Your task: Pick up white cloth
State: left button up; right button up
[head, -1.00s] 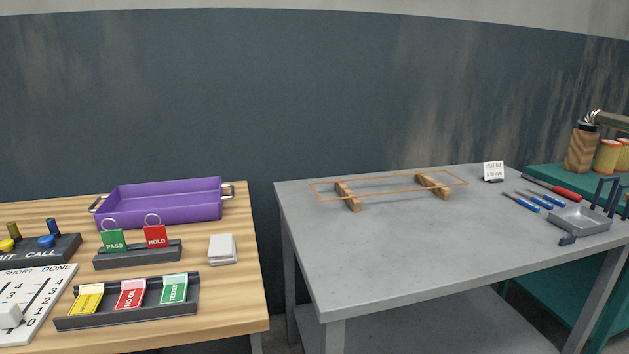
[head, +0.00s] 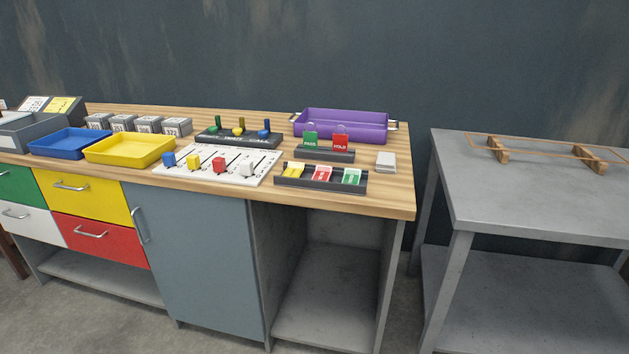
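A small, flat, white stack (head: 386,163) lies on the wooden bench top near its right end. It may be the folded white cloth, but it is too small to be sure. It lies right of the black holder with the green PASS and red HOLD tags (head: 325,152) and in front of the purple tray (head: 341,134). Neither of my grippers is in view.
The wooden bench (head: 225,187) also carries a yellow tray (head: 130,163), a blue tray (head: 70,154), a white slider board (head: 218,178) and a black card rack (head: 321,190). A grey metal table (head: 540,198) stands to the right, past a gap. Grey floor shows in front.

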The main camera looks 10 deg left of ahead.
aim_at(387, 161)
jog(key=u, duration=0.95)
jog(key=k, duration=0.1)
jog(key=z, duration=1.6)
jog(key=i, duration=0.85)
jog(key=u, duration=0.7)
jog(key=i, duration=0.6)
jog(key=u, duration=0.6)
